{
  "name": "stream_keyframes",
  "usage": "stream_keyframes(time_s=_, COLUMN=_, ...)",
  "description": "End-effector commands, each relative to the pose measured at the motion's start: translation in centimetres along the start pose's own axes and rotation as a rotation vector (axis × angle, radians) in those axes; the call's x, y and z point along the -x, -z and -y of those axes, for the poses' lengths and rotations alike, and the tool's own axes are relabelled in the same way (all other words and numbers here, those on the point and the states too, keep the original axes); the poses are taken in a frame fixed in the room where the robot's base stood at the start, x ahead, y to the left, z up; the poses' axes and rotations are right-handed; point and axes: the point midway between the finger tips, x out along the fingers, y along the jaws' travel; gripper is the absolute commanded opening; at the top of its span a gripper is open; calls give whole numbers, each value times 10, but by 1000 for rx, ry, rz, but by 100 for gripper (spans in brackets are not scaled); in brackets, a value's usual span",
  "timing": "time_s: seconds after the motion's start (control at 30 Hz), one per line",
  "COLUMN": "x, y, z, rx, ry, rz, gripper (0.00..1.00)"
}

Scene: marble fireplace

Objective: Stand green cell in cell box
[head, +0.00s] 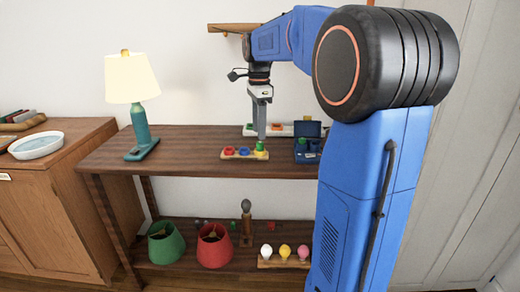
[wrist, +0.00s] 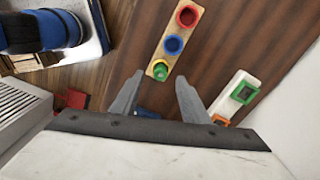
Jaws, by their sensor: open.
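The green cell (head: 260,145) stands in the yellow socket at the right end of a wooden rack (head: 238,154) on the table. In the wrist view the green cell (wrist: 160,72) shows beyond my fingertips, within the span between them. My gripper (head: 262,137) points down close to the cell; its two fingers (wrist: 157,88) are apart with nothing between them. The cell box (head: 308,155) is blue, with a raised lid, just right of the rack. Its inside is too small to make out. In the wrist view only a blue patch shows between the finger bases.
The rack's red (head: 228,151) and blue (head: 244,152) sockets are left of the cell. A white strip (wrist: 232,102) with green and orange square sockets lies behind. A teal lamp (head: 141,134) stands at the table's left. The lower shelf holds lampshades (head: 215,246) and bulbs.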

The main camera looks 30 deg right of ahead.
Motion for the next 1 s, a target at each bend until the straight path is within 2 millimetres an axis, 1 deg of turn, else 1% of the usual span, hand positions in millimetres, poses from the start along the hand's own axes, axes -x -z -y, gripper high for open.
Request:
stream_keyframes(time_s=0.2, x=-30, y=5, z=1, rx=0, ry=-4, rz=0, gripper=41)
stream_keyframes(time_s=0.3, x=-40, y=5, z=1, rx=0, ry=-3, rz=0, gripper=41)
stream_keyframes(time_s=0.43, x=-47, y=5, z=2, rx=0, ry=-1, rz=0, gripper=41)
stream_keyframes(time_s=0.63, x=-48, y=4, z=2, rx=0, ry=-1, rz=0, gripper=41)
stream_keyframes(time_s=0.67, x=-48, y=4, z=2, rx=0, ry=-1, rz=0, gripper=39)
stream_keyframes(time_s=0.7, x=-48, y=4, z=2, rx=0, ry=-1, rz=0, gripper=29)
stream_keyframes(time_s=0.77, x=-48, y=4, z=2, rx=0, ry=-1, rz=0, gripper=15)
stream_keyframes(time_s=0.8, x=-48, y=4, z=2, rx=0, ry=-1, rz=0, gripper=5)
stream_keyframes(time_s=0.83, x=-48, y=4, z=2, rx=0, ry=-1, rz=0, gripper=0)
stream_keyframes(time_s=1.0, x=-48, y=4, z=2, rx=0, ry=-1, rz=0, gripper=0)
